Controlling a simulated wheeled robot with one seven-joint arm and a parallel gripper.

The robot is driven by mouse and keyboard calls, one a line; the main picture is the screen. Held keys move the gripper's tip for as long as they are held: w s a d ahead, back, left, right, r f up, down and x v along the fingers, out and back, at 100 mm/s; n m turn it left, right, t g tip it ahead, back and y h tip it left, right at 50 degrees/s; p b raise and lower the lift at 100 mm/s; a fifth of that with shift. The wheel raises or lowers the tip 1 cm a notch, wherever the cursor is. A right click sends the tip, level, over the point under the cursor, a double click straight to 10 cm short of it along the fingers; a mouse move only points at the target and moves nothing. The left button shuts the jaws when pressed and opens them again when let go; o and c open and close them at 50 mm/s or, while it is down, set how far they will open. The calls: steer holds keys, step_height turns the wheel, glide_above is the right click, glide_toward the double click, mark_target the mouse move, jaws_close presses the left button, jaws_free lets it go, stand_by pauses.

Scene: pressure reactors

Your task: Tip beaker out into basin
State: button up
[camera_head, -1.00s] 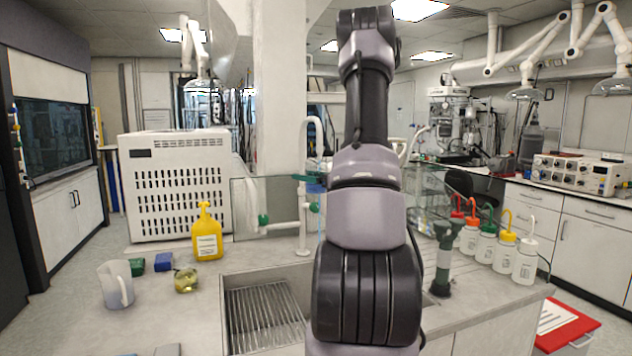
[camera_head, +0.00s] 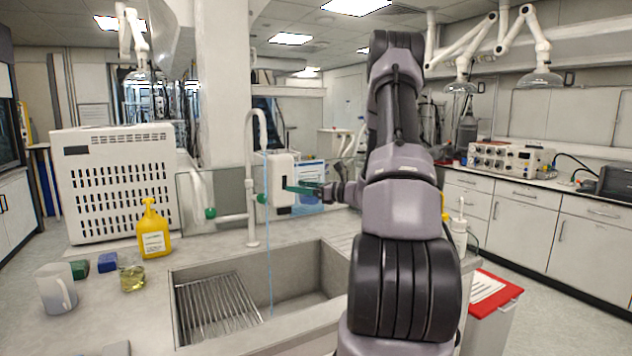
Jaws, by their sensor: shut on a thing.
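A small glass beaker (camera_head: 132,278) with yellowish liquid stands upright on the counter at left. The basin (camera_head: 305,272) is a rectangular sink set in the counter, with a ribbed rack (camera_head: 215,305) on its left part. My gripper (camera_head: 302,188), with teal fingers, is above the far side of the basin, right of the tap (camera_head: 250,180) and apart from the beaker on the counter. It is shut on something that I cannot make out. A thin pale-blue stream (camera_head: 269,260) falls below the tap's spout into the basin.
A white jug (camera_head: 56,290), a green block (camera_head: 79,269), a blue block (camera_head: 107,262) and a yellow bottle (camera_head: 152,232) stand left of the basin. A white vented box (camera_head: 117,185) is behind. A red-edged board (camera_head: 492,292) lies at right.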

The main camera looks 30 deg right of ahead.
steer(key=shift+s+d+f, duration=0.2)
steer(key=shift+d+f, duration=0.15)
steer(key=shift+s+d+f+m, duration=0.1)
steer(key=shift+d+f+m, duration=0.1)
steer(key=shift+f+m, duration=2.7)
steer(key=shift+f, duration=4.15)
steer(key=shift+s+a+r+m, duration=0.25)
steer(key=shift+s+a+m, duration=0.25)
steer(key=shift+m, duration=2.3)
steer(key=shift+s+a+r+m, duration=0.3)
steer(key=shift+a+m, duration=0.4)
steer(key=shift+m, duration=2.1)
steer(key=shift+s+a+r+m, duration=0.25)
steer(key=shift+s+a+m, duration=0.25)
steer(key=shift+m, duration=2.3)
steer(key=shift+w+a, duration=0.1)
